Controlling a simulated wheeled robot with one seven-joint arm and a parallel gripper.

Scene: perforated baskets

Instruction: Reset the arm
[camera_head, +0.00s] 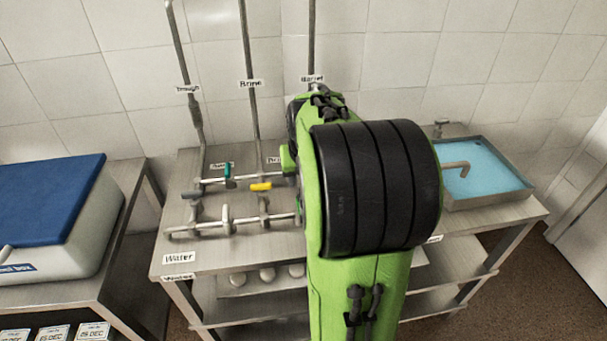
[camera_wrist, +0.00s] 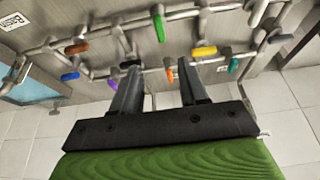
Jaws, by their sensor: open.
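My arm is green and black and fills the middle of the head view, hiding part of the table. My gripper (camera_wrist: 160,88) shows in the wrist view as two dark fingers, apart, with nothing between them that it holds. Its fingertips point toward a manifold of metal pipes (camera_wrist: 160,68) with several coloured valve handles. Whether the fingers touch the pipes I cannot tell. A green handle (camera_wrist: 158,27) and a yellow handle (camera_wrist: 204,51) lie beyond the fingertips. In the head view my gripper is hidden behind the arm.
The steel table (camera_head: 210,255) carries the pipes (camera_head: 228,226) and, at the right, a basin of blue water (camera_head: 487,170). Upright pipes (camera_head: 250,85) rise along the tiled wall. A box with a blue lid (camera_head: 50,195) stands on the left table.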

